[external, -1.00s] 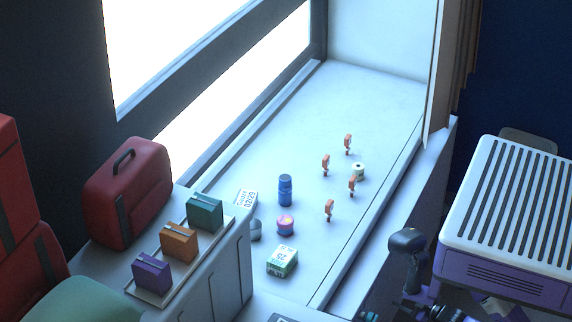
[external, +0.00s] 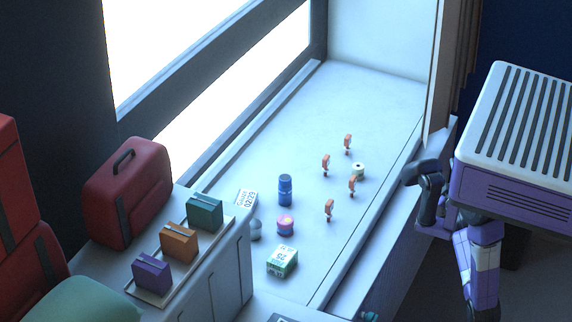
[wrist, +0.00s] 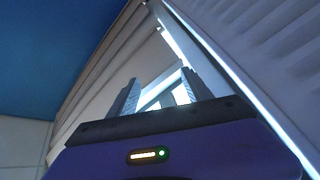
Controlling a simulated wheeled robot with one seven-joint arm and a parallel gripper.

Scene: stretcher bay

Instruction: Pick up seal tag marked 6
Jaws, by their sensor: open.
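Several small orange-pink upright tags stand on the pale window ledge (external: 385,105) in the external view: a far one (external: 347,142), a left one (external: 325,163), a right one (external: 352,184) and a near one (external: 329,209). Their markings are too small to read, so I cannot tell which is marked 6. My gripper (wrist: 160,92) shows in the wrist view with its two fingers apart and nothing between them. It points at pale slatted panels and a bright gap, and no tag shows there.
A white roll (external: 358,171) stands among the tags. A blue bottle (external: 285,190), a pink-and-blue jar (external: 285,225) and a green-white box (external: 282,261) stand nearer. A tray (external: 222,236) with coloured boxes and a red case (external: 128,195) lie left. The ledge's far end is clear.

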